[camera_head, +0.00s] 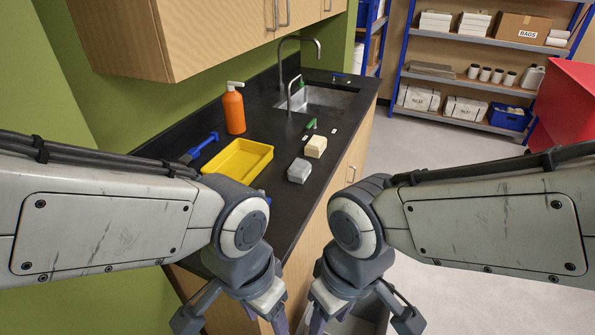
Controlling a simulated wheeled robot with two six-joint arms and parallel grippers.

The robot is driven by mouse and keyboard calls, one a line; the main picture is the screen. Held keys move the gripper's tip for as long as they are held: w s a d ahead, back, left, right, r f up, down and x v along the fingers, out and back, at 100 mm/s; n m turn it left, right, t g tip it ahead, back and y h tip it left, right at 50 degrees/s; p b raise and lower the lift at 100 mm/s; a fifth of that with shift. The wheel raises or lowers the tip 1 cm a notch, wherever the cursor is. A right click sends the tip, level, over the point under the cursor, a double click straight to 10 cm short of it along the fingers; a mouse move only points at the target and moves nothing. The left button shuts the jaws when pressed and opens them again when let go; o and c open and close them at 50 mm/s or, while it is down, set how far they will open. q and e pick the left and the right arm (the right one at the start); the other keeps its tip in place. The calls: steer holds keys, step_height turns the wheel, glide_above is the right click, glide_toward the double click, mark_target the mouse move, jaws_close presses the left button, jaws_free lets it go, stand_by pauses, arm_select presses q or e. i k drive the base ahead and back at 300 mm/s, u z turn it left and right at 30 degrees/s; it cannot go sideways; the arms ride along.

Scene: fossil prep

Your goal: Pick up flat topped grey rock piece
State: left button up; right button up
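The grey rock piece (299,171) with a flat top rests on the black counter (285,213), near its front edge. A pale yellow block (315,147) sits just behind it and a little to the right, apart from it. My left gripper (232,318) and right gripper (362,318) hang low at the bottom of the view, in front of and below the rock. Both have their fingers spread and show nothing held. Their fingertips are partly cut off by the frame's lower edge.
A yellow tray (267,149) stands left of the rock, with an orange bottle (234,112) behind it. A blue-handled tool (203,144) lies at the left. A green-handled brush (311,124) lies behind the pale block. The sink (325,101) is farther back; wooden cabinets (200,35) overhang the counter.

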mark_target(299, 172)
steer(key=k, duration=0.55)
steer(key=z, duration=0.15)
steer(key=i, duration=0.7)
steer(key=u, duration=0.55)
steer(key=i, duration=0.45)
steer(key=u, duration=0.4)
